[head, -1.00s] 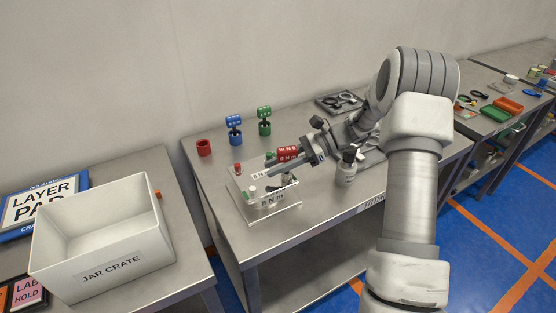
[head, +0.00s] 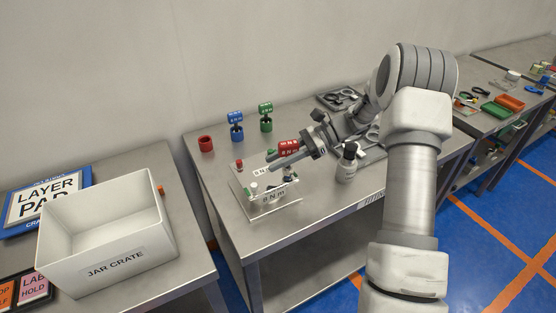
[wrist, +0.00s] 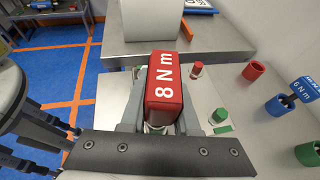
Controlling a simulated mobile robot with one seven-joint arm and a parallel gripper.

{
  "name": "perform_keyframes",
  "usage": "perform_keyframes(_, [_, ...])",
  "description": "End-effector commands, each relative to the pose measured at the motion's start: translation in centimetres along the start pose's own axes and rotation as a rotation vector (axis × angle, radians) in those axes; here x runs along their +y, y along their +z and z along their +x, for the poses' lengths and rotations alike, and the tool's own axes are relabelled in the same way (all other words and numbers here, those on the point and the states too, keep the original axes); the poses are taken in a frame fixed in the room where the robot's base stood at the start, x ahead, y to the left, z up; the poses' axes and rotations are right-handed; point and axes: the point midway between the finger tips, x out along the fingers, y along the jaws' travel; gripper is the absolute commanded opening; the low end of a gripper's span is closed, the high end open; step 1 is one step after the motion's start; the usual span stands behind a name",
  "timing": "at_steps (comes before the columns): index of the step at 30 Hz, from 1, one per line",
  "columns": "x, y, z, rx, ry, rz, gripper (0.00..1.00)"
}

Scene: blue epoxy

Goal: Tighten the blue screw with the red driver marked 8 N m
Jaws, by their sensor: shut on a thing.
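My gripper (wrist: 160,112) is shut on the red driver (wrist: 165,85), whose block head reads 8 N m in the wrist view. In the head view the red head (head: 288,146) shows beside the fingers, over the right part of a metal plate (head: 240,195) on the table. The plate carries a red screw (head: 239,164), a green screw (wrist: 220,115) and a white-topped one (head: 254,187). I cannot make out the blue screw; my gripper and the driver cover part of the plate. The driver's tip is hidden, so I cannot tell whether it touches a screw.
An empty red holder (head: 205,143), a blue driver (head: 236,125) and a green driver (head: 266,116) stand behind the plate. A bottle (head: 346,165) stands right of the plate, close to my gripper. A white jar crate (head: 108,235) sits on the left table.

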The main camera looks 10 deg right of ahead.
Motion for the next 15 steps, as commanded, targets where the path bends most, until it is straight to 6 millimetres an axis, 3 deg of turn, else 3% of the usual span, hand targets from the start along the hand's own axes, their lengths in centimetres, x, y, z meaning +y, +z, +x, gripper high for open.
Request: perform_keyframes(15, [0.0,1.9,-0.8,0.000,0.000,0.000,0.00])
